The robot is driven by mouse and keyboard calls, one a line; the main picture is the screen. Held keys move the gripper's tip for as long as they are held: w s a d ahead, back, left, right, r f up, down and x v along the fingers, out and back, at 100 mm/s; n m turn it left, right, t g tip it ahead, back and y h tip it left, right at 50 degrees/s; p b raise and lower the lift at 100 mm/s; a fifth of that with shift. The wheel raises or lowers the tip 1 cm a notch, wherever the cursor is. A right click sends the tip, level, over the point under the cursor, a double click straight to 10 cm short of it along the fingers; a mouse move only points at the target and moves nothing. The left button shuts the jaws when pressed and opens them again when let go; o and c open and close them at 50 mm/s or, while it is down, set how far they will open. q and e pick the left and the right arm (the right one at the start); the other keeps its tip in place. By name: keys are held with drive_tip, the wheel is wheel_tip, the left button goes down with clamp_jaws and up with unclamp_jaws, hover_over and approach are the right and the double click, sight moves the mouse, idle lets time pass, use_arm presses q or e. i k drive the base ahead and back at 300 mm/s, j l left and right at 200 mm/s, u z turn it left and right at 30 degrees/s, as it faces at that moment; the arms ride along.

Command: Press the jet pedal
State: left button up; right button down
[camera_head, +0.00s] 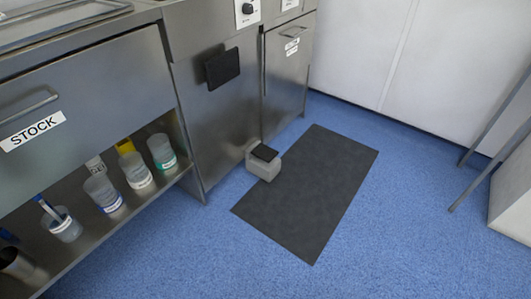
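A small light-grey box with a black top plate (264,153) stands on the floor against the steel cabinet front, at the left edge of a dark mat. It looks like a foot pedal (265,167). A square black pad (222,69) is fixed to the cabinet front (225,120) above it. No label that names a jet pedal is readable on either one. Neither of my grippers is in view.
The dark mat (310,190) lies flat on the blue floor (400,220). A STOCK drawer (85,85) and an open shelf (150,195) with several jars are at the left. Metal legs (485,175) and a pale block (513,195) stand at the right. Floor between is clear.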

sight(264, 153)
drive_tip(key=i+z, duration=0.2)
drive_tip(key=i, duration=0.3)
drive_tip(key=i+j+z, duration=0.15)
drive_tip(key=i, duration=0.35)
drive_tip(key=i+j+z, duration=0.2)
drive_tip(key=i, duration=0.35)
